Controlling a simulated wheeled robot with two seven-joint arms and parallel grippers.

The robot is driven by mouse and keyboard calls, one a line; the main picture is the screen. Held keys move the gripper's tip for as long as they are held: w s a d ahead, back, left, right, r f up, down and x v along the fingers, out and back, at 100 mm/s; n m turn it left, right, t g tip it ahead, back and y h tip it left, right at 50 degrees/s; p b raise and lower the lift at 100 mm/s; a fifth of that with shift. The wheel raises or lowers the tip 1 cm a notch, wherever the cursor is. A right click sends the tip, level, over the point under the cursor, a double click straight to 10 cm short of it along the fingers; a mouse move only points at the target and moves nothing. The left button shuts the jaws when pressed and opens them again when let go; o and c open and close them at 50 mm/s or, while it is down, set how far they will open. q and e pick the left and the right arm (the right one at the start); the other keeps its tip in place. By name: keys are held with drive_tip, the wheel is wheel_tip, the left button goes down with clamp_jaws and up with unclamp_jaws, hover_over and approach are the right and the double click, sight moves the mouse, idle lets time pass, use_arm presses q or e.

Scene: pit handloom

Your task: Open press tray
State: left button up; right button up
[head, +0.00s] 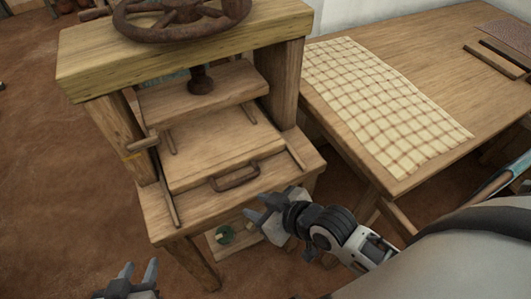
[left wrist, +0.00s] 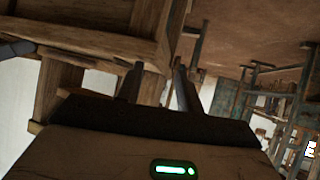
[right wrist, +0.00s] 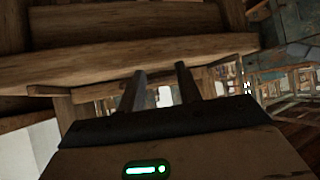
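The press tray (head: 212,148) is a flat wooden board with a dark metal handle (head: 235,178) on its front edge. It lies on the base of the wooden press (head: 290,80), between two thin side rails, with its back part under the raised press plate (head: 225,88). My right gripper (head: 258,208) is open and empty, just in front of and below the handle, not touching it. Its parted fingers also show in the right wrist view (right wrist: 162,84). My left gripper (head: 138,270) is open and empty, low in front of the press at the left. Its fingers are apart in the left wrist view (left wrist: 157,82).
A rusty handwheel (head: 182,14) tops the press. A lower shelf (head: 235,238) holds a small green item. A wooden table (head: 430,60) with a checked cloth (head: 375,100) stands at the right. The brown floor (head: 50,150) left of the press is clear.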

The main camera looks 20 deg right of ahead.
sight(248, 176)
drive_tip(key=w+r+n+g+y, duration=0.1)
drive_tip(key=w+r+n+g, duration=0.1)
drive_tip(key=w+r+n, duration=0.3)
drive_tip(key=shift+n+p, duration=0.3)
drive_tip(key=shift+p, duration=0.05)
drive_tip(key=d+r+n+g+h, duration=0.1)
drive_tip(key=d+r+n+g, duration=0.6)
drive_tip(key=r, duration=0.4)
drive_tip(key=shift+n+t, duration=0.7)
drive_tip(key=x, duration=1)
drive_tip(key=w+d+x, duration=0.1)
drive_tip(key=x, duration=0.5)
drive_tip(key=shift+d+f, duration=0.1)
drive_tip(key=shift+f, duration=0.05)
use_arm(q)
drive_tip(key=shift+s+a+f, duration=0.1)
drive_tip(key=shift+s+f, duration=0.1)
drive_tip(key=shift+s, duration=0.5)
use_arm(e)
clamp_jaws()
